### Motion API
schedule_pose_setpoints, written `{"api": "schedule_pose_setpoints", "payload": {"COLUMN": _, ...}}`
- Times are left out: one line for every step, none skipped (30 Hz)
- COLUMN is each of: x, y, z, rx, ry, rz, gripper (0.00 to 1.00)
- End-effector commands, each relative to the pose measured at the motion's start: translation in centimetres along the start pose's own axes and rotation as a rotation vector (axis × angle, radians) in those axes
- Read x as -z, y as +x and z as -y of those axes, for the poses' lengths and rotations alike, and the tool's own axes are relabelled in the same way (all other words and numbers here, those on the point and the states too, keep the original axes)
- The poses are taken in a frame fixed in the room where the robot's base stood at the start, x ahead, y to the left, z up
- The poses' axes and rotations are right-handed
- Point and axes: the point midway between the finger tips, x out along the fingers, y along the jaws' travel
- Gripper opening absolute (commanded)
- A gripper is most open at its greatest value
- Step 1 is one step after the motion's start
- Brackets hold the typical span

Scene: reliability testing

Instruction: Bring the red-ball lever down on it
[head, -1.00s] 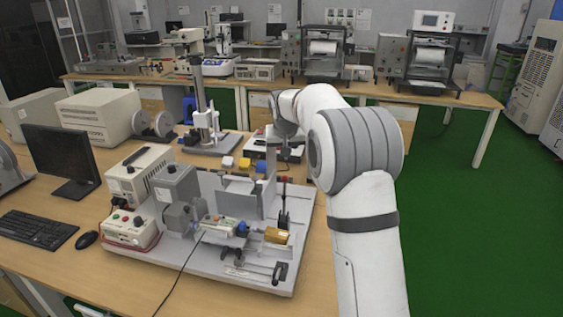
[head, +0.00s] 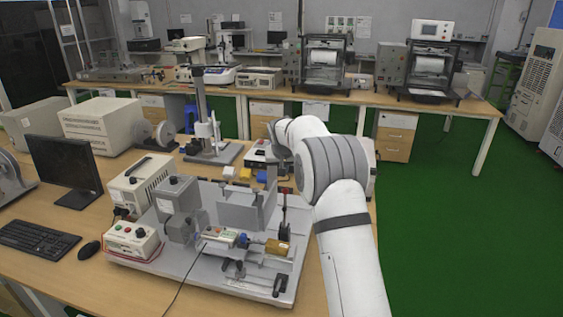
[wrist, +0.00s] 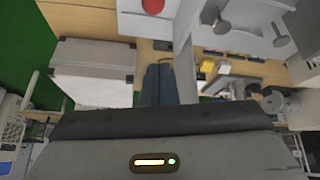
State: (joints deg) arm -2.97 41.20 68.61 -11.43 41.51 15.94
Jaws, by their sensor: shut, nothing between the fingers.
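A grey test rig sits on a light base plate (head: 205,282) on the front bench. It carries a box with coloured buttons (head: 225,238), a brass-coloured cylinder (head: 277,247) and a dark upright lever-like part (head: 285,225). In the head view the gripper is not clear behind the arm.
A monitor (head: 62,172), keyboard (head: 38,240) and mouse (head: 88,250) lie left of the rig. A column stand (head: 203,120) and small yellow and blue blocks (head: 245,174) stand behind it. Green floor is open at right. A second bench (head: 225,90) holds machines.

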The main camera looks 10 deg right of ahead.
Motion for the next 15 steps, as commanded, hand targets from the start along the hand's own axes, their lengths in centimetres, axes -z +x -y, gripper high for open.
{"api": "schedule_pose_setpoints", "payload": {"x": 0.1, "y": 1.0, "z": 0.0, "rx": -0.001, "ry": 0.000, "rz": 0.003, "gripper": 0.00}}
{"api": "schedule_pose_setpoints", "payload": {"x": 0.1, "y": 1.7, "z": -0.1, "rx": -0.001, "ry": 0.000, "rz": 0.005, "gripper": 0.00}}
{"api": "schedule_pose_setpoints", "payload": {"x": 0.1, "y": 2.5, "z": -0.1, "rx": -0.001, "ry": 0.000, "rz": 0.004, "gripper": 0.00}}
{"api": "schedule_pose_setpoints", "payload": {"x": 0.1, "y": 3.1, "z": 0.0, "rx": -0.001, "ry": 0.000, "rz": 0.003, "gripper": 0.00}}
{"api": "schedule_pose_setpoints", "payload": {"x": 0.1, "y": 3.7, "z": -0.1, "rx": -0.001, "ry": 0.000, "rz": 0.003, "gripper": 0.00}}
{"api": "schedule_pose_setpoints", "payload": {"x": 0.1, "y": 4.6, "z": -0.1, "rx": -0.001, "ry": 0.000, "rz": 0.004, "gripper": 0.00}}
{"api": "schedule_pose_setpoints", "payload": {"x": 0.0, "y": 4.6, "z": -0.1, "rx": 0.000, "ry": 0.000, "rz": 0.001, "gripper": 0.00}}
{"api": "schedule_pose_setpoints", "payload": {"x": -0.4, "y": 4.2, "z": 0.0, "rx": -0.001, "ry": 0.000, "rz": -0.001, "gripper": 0.00}}
{"api": "schedule_pose_setpoints", "payload": {"x": -1.0, "y": 4.0, "z": -0.1, "rx": -0.001, "ry": -0.001, "rz": 0.000, "gripper": 0.00}}
{"api": "schedule_pose_setpoints", "payload": {"x": -1.3, "y": 3.9, "z": -0.1, "rx": -0.001, "ry": -0.001, "rz": 0.000, "gripper": 0.00}}
{"api": "schedule_pose_setpoints", "payload": {"x": -1.6, "y": 3.8, "z": -0.1, "rx": -0.001, "ry": -0.001, "rz": 0.001, "gripper": 0.00}}
{"api": "schedule_pose_setpoints", "payload": {"x": -2.0, "y": 3.7, "z": -0.1, "rx": 0.000, "ry": 0.000, "rz": 0.000, "gripper": 0.00}}
{"api": "schedule_pose_setpoints", "payload": {"x": -2.3, "y": 3.6, "z": -0.1, "rx": -0.001, "ry": 0.000, "rz": 0.001, "gripper": 0.00}}
{"api": "schedule_pose_setpoints", "payload": {"x": -2.5, "y": 3.5, "z": -0.1, "rx": -0.001, "ry": 0.000, "rz": 0.001, "gripper": 0.00}}
{"api": "schedule_pose_setpoints", "payload": {"x": -2.9, "y": 3.5, "z": -0.1, "rx": -0.001, "ry": -0.001, "rz": 0.000, "gripper": 0.00}}
